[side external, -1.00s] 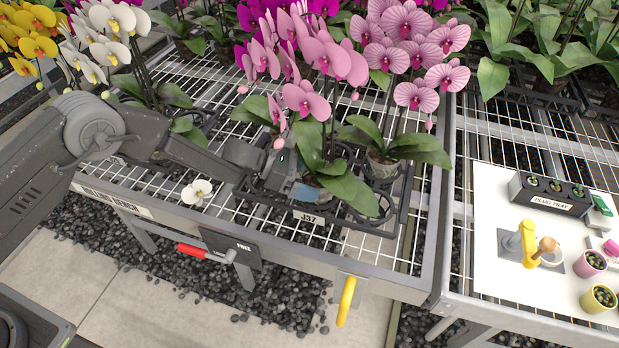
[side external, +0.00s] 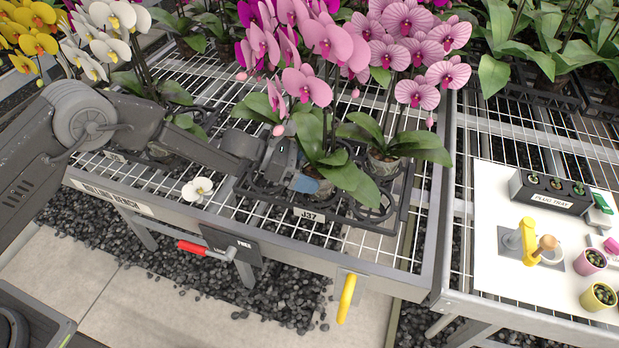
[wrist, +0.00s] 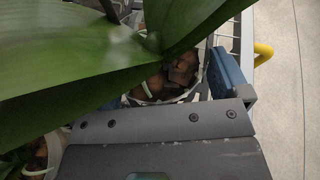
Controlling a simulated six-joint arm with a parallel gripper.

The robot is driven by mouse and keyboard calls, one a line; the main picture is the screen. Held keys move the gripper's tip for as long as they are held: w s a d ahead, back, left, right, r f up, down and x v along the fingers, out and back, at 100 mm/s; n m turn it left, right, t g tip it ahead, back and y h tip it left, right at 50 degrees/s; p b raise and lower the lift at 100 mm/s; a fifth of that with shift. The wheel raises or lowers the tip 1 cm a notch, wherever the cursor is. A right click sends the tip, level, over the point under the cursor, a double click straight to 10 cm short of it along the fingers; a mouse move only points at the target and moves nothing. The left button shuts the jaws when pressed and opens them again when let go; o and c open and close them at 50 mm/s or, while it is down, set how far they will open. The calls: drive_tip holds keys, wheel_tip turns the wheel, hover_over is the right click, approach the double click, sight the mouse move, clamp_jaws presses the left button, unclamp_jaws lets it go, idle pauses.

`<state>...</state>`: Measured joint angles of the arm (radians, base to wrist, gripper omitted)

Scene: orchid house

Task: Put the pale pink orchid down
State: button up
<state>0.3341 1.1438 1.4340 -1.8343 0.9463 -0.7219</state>
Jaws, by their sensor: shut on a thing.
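The pale pink orchid (side external: 307,85) stands roughly upright, with broad green leaves (side external: 345,178) hanging over its pot. My gripper (side external: 306,184) is shut on its pot, at the front of the black carrier rack labelled J37 (side external: 308,216). In the wrist view the pot (wrist: 150,92) with bark chunks shows beneath a large leaf (wrist: 70,50).
A darker-veined pink orchid (side external: 409,92) stands close on the right, its leaves near the held plant's. An empty rack ring (side external: 374,212) is at front right. A loose white bloom (side external: 197,190) lies on the bench mesh. A plug tray (side external: 549,192) sits on the white table at right.

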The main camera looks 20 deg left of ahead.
drive_tip(key=shift+f, duration=1.4)
drive_tip(key=shift+f, duration=0.15)
drive_tip(key=o, duration=0.9)
drive_tip(key=shift+f, duration=0.1)
drive_tip(key=shift+o, duration=0.2)
